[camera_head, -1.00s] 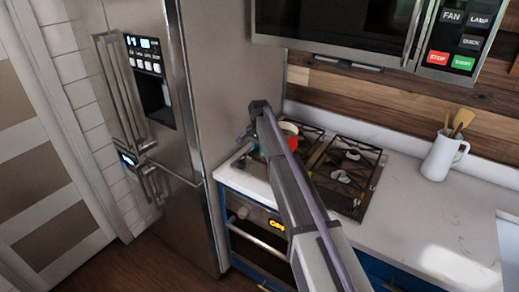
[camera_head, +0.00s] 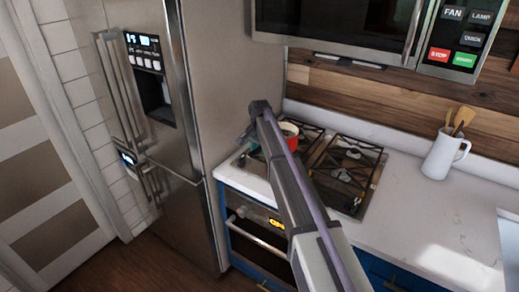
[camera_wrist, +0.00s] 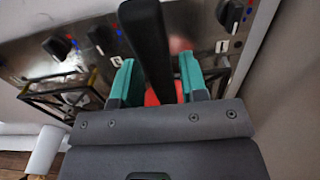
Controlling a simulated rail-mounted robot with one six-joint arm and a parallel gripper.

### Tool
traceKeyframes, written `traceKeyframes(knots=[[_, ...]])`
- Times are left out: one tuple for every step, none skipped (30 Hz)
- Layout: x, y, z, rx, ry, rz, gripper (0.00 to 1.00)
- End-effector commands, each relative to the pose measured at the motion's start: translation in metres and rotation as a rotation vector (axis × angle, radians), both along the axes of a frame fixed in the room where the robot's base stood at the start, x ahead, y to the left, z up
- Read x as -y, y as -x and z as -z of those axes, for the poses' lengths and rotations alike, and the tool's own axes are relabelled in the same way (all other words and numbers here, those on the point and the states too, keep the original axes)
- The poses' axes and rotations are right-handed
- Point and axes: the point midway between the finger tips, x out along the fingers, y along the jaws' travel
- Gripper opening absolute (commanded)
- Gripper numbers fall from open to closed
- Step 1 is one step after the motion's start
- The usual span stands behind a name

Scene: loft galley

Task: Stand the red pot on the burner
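The red pot (camera_head: 289,142) shows in the head view at the back left of the stove, partly hidden behind my arm. I cannot tell whether its base touches a grate. In the wrist view, a black handle (camera_wrist: 150,45) runs between the two teal fingers of my gripper (camera_wrist: 158,82), with a patch of the red pot (camera_wrist: 181,91) behind it. The fingers stand apart, and narrow gaps show beside the handle. In the head view, my gripper (camera_head: 247,135) is left of the pot, mostly hidden. The burner (camera_head: 347,175) on the right side of the stove is bare.
A tall steel fridge (camera_head: 195,130) stands close on the left. A microwave (camera_head: 340,30) hangs above the stove. A white jug (camera_head: 443,155) with wooden utensils stands on the right counter. The counter (camera_head: 405,205) between the stove and jug is clear.

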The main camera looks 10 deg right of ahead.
Motion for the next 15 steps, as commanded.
traceKeyframes(knots=[[0.000,0.000,0.000,0.000,0.000,0.000,0.44],[0.000,0.000,0.000,0.000,0.000,0.000,0.47],[0.000,0.000,0.000,0.000,0.000,0.000,0.51],[0.000,0.000,0.000,0.000,0.000,0.000,0.54],[0.000,0.000,0.000,0.000,0.000,0.000,0.55],[0.000,0.000,0.000,0.000,0.000,0.000,0.55],[0.000,0.000,0.000,0.000,0.000,0.000,0.55],[0.000,0.000,0.000,0.000,0.000,0.000,0.55],[0.000,0.000,0.000,0.000,0.000,0.000,0.55],[0.000,0.000,0.000,-0.001,-0.001,0.000,0.55],[0.000,0.000,0.000,-0.001,-0.001,0.000,0.55],[0.000,0.000,-0.002,-0.001,-0.001,0.000,0.55],[0.000,0.000,-0.004,-0.001,-0.001,0.000,0.55],[0.000,0.000,-0.007,-0.001,-0.001,0.000,0.55],[0.000,0.000,-0.013,-0.001,-0.001,0.000,0.55]])
